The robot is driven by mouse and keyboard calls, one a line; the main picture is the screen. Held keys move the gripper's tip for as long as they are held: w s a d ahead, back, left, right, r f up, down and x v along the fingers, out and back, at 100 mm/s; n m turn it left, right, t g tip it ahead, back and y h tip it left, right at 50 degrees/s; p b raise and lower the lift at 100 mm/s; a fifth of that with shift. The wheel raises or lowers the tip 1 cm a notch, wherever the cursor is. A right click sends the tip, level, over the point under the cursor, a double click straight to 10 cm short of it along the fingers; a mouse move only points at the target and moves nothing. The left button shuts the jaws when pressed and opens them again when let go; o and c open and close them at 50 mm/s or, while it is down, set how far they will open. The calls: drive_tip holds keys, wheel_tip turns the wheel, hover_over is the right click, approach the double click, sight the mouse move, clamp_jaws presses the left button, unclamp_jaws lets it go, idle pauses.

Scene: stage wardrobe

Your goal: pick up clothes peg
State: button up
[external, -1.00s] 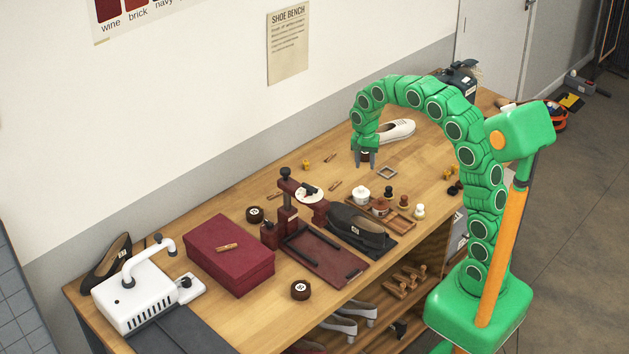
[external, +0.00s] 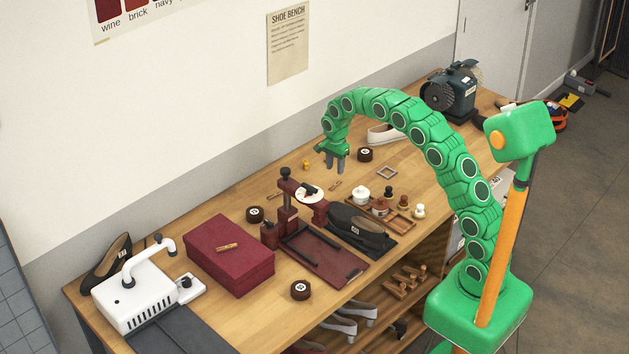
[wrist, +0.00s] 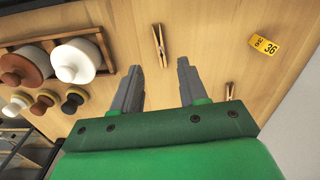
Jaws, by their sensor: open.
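My gripper (external: 336,166) is open and empty above the far part of the bench, pointing down. In the wrist view its two fingers (wrist: 160,74) are apart. A wooden clothes peg (wrist: 159,45) lies on the bench just beyond the fingertips, in line with the gap between them. A second peg (wrist: 230,90) lies right of the right finger, partly hidden by my gripper. In the external view one peg (external: 335,186) lies below my gripper, and another peg (external: 227,247) lies on the red box.
A yellow 36 tag (wrist: 267,47) lies right. The dark red press (external: 288,210), red box (external: 230,262) and dark roll (external: 365,154) are on the bench.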

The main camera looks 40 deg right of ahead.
sight(335, 185)
drive_tip(key=shift+d+f, duration=0.2)
drive_tip(key=shift+f, duration=3.45)
drive_tip(key=shift+c, duration=0.4)
clamp_jaws()
